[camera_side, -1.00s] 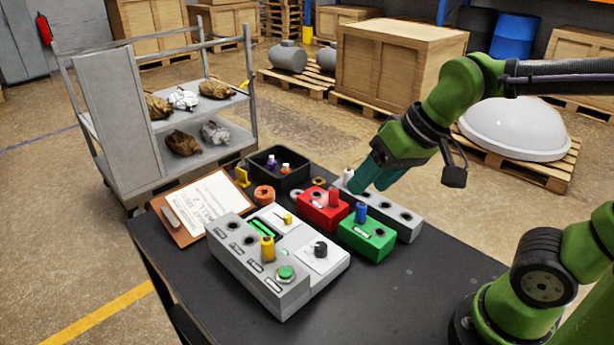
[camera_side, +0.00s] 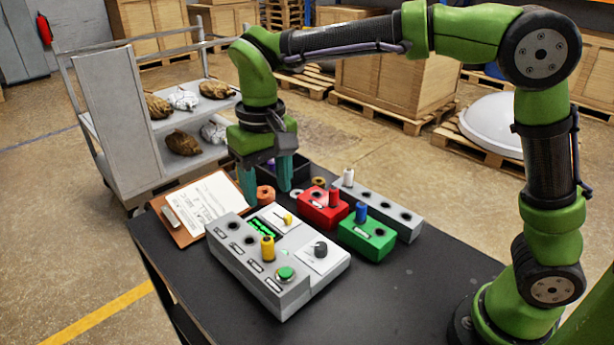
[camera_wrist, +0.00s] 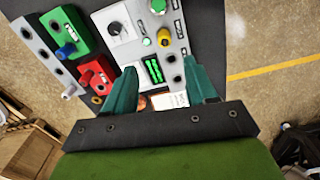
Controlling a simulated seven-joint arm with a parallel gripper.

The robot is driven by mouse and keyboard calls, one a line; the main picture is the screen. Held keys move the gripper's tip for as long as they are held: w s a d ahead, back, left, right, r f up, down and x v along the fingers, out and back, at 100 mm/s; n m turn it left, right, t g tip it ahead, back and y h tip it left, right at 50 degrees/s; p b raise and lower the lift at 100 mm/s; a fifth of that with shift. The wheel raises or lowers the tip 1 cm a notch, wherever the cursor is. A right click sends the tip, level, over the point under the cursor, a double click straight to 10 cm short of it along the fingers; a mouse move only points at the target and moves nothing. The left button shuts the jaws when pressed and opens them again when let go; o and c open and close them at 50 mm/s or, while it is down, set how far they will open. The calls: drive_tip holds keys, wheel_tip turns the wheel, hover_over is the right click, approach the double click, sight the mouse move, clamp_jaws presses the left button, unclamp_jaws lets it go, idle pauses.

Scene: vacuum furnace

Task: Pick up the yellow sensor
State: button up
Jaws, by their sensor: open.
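The yellow sensor (camera_side: 267,248) is a small upright cylinder set in a hole of the grey control box (camera_side: 285,298). In the wrist view the yellow sensor (camera_wrist: 163,37) shows beyond my fingertips, between them and the green button. My gripper (camera_side: 267,192) is open and empty, pointing down behind the box near the orange ring. It also shows in the wrist view (camera_wrist: 160,68), with its two teal fingers spread apart over the box's rear part. My gripper is apart from the sensor.
A red block (camera_side: 312,210) and a green block (camera_side: 375,244) with cylinders stand to the right, before a grey holed block (camera_side: 405,222). A clipboard (camera_side: 225,190) lies left. A black bin (camera_side: 300,170) is partly hidden behind my gripper. The table's right front is clear.

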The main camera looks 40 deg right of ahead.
hover_over(266, 239)
drive_tip(key=f, duration=0.7)
drive_tip(key=shift+s+d+f, duration=0.25)
drive_tip(key=shift+s+d, duration=0.1)
drive_tip(key=shift+s, duration=0.05)
drive_tip(key=shift+w+a+f, duration=0.1)
drive_tip(key=shift+w+f, duration=0.05)
drive_tip(key=shift+f, duration=0.75)
drive_tip(key=shift+w+a+f, duration=0.1)
drive_tip(key=shift+f, duration=0.85)
drive_tip(key=shift+w+a+f, duration=0.1)
drive_tip(key=shift+w+f, duration=0.05)
drive_tip(key=shift+f, duration=0.75)
clamp_jaws()
